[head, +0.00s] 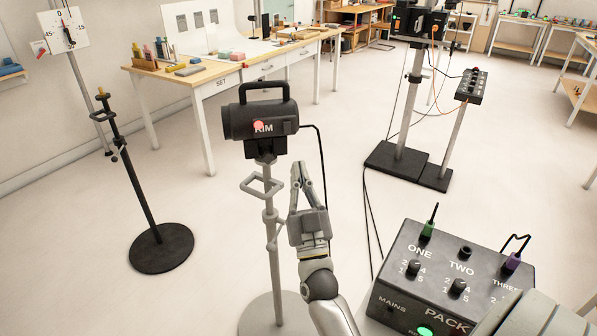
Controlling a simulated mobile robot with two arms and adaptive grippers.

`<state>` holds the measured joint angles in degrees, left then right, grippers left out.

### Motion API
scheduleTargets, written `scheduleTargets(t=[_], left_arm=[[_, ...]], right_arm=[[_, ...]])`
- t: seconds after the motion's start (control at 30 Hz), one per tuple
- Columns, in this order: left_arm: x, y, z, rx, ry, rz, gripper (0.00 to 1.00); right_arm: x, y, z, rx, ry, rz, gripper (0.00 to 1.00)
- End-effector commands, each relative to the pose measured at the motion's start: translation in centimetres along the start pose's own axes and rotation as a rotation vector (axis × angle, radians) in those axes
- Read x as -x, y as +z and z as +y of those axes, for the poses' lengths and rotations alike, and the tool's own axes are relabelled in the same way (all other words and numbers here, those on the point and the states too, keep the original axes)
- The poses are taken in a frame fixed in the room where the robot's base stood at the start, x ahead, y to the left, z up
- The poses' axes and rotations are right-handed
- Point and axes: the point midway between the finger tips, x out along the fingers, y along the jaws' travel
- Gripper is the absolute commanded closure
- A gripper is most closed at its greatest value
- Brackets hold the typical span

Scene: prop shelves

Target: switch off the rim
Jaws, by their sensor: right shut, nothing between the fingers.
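The rim lamp (240,121) is a black lamp head with a top handle, lettered RIM in white. It sits on a grey stand (268,205) with a round base. A round pinkish-red spot (258,126) shows on its side by the lettering; I cannot tell whether it is a button or a light. My right gripper (299,168) points up, shut and empty, to the right of the stand and below the lamp head in the picture. It appears apart from the lamp.
A black power pack (392,277) with knobs marked ONE, TWO and THREE and a lit green button (425,331) stands at lower right. Black cables run along the floor. A black stand (134,182) is at left, a prop table (205,84) behind. Floor between is clear.

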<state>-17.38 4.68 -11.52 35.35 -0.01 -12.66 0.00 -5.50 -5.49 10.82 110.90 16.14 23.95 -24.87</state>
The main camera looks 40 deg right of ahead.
Motion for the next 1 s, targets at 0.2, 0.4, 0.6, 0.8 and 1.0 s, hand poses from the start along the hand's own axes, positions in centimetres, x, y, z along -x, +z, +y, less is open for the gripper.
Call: scheduleTargets(t=[0.2, 0.4, 0.6, 0.8, 1.0], left_arm=[[1.9, -0.7, -0.1, 0.001, -0.001, 0.008, 0.6], [2.5, -0.9, -0.1, 0.002, -0.001, 0.011, 0.6], [2.7, -0.9, -0.1, 0.002, -0.001, 0.011, 0.6], [2.7, -0.9, -0.1, 0.002, 0.0, 0.01, 0.6], [2.7, -0.8, 0.0, 0.002, 0.0, 0.008, 0.6]], right_arm=[[-5.3, -0.4, 0.0, 0.001, 0.0, 0.002, 1.0], [-8.2, 1.0, 0.0, 0.001, -0.002, -0.003, 1.0], [-9.4, 2.4, -0.1, 0.0, -0.001, -0.001, 1.0], [-9.8, 2.8, 0.0, -0.001, 0.0, -0.001, 1.0], [-9.8, 2.9, 0.0, -0.001, 0.0, -0.001, 1.0]])
